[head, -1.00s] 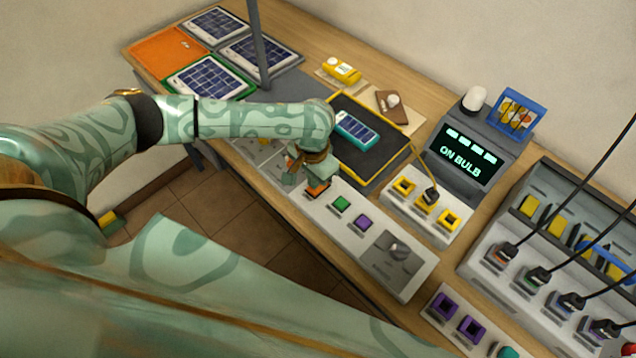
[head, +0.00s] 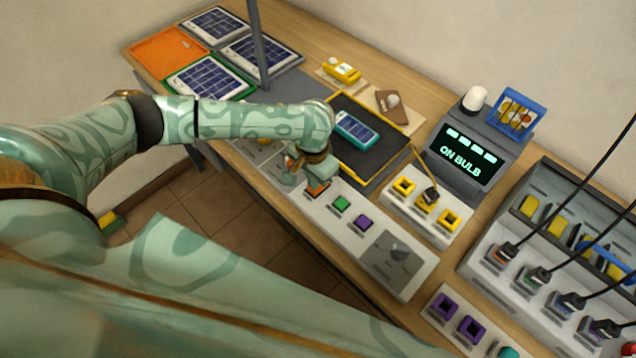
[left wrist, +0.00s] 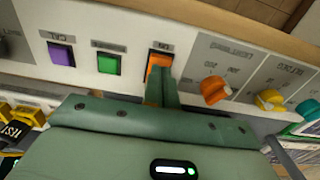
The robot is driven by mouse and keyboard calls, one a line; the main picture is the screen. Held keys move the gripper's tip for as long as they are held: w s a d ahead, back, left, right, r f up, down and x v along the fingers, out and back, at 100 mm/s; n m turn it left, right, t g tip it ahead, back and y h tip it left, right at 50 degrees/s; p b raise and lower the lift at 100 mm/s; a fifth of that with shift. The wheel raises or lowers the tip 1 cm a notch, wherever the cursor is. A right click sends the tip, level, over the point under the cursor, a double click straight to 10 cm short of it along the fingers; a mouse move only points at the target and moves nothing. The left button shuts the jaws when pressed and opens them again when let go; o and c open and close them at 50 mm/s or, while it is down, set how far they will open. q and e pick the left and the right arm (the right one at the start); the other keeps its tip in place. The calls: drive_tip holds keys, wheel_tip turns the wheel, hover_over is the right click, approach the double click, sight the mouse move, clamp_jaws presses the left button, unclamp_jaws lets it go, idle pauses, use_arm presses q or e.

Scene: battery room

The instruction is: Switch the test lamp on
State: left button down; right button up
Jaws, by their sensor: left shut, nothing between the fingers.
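The test lamp appears as a white bulb (head: 474,98) on top of a grey box, whose screen (head: 466,156) reads "ON BULB". I cannot tell whether the bulb glows. A pale control panel (head: 375,262) runs along the table's front edge with an orange button (head: 318,190), a green button (head: 341,203) and a purple button (head: 363,222). My left gripper (head: 314,183) is shut and empty, pointing down at the orange button. In the left wrist view its fingertips (left wrist: 162,82) overlap the orange button (left wrist: 158,60); I cannot tell whether they press it. My right gripper is out of view.
The left wrist view shows an orange knob (left wrist: 214,90) and a yellow knob (left wrist: 269,99) beside the button. A grey knob (head: 397,250) sits at the panel's right end. Behind lies a black tray (head: 372,160) with a teal solar device. A socket rack with cables stands at right.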

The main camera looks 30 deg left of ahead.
use_arm(q)
drive_tip(key=shift+f, duration=0.85)
drive_tip(key=shift+r, duration=0.1)
wheel_tip(320, 180, up, 7)
drive_tip(key=p, duration=0.9)
idle(0.7)
